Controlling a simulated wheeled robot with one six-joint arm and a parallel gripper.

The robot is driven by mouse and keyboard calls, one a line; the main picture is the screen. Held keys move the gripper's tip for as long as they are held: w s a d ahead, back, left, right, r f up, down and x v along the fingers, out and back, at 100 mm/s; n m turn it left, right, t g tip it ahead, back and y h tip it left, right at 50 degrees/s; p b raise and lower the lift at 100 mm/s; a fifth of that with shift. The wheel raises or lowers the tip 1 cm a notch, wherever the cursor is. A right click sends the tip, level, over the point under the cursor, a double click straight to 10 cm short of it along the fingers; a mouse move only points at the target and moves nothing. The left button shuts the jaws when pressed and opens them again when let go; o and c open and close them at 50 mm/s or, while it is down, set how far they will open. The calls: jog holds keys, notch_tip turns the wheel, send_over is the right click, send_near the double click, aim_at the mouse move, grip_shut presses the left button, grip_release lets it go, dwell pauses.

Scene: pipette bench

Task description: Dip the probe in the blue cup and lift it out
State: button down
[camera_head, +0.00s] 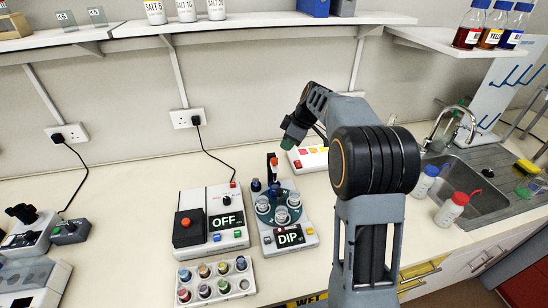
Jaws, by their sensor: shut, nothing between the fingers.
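A device labelled DIP (289,238) stands on the bench left of my arm. It carries several small round cups, and I cannot tell from their colours which is the blue one. A dark blue round top (256,185) shows at its back left corner. A black and orange upright part (272,168) rises at its back; it may be the probe or its holder, and I cannot tell which. My gripper (288,143) is above and behind the device, apart from it, small and dark with a green tip. It is shut and holds nothing.
A device labelled OFF (226,224) stands close to the left of the DIP device. A rack of coloured vials (214,281) lies in front. A white panel with coloured squares (308,158) is behind. The sink (470,190) and two capped bottles (450,209) are at right.

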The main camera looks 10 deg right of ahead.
aim_at(275, 160)
jog(key=shift+w+d+f+n, duration=0.2)
jog(key=shift+w+n, duration=0.1)
jog(key=shift+w, duration=0.25)
jog(key=shift+w+d+f+n, duration=0.1)
jog(key=shift+w+f+n, duration=0.15)
jog(key=shift+w, duration=0.25)
jog(key=shift+b+x, duration=1.25)
jog(key=shift+x, duration=2.2)
jog(key=shift+s+a, duration=0.1)
jog(key=d+f+b, duration=0.1)
jog(key=b, duration=0.1)
jog(key=s+d+f+b, duration=0.1)
jog(key=f+b, duration=0.1)
jog(key=b, duration=0.1)
jog(key=shift+d+f, duration=0.15)
jog(key=shift+d, duration=0.25)
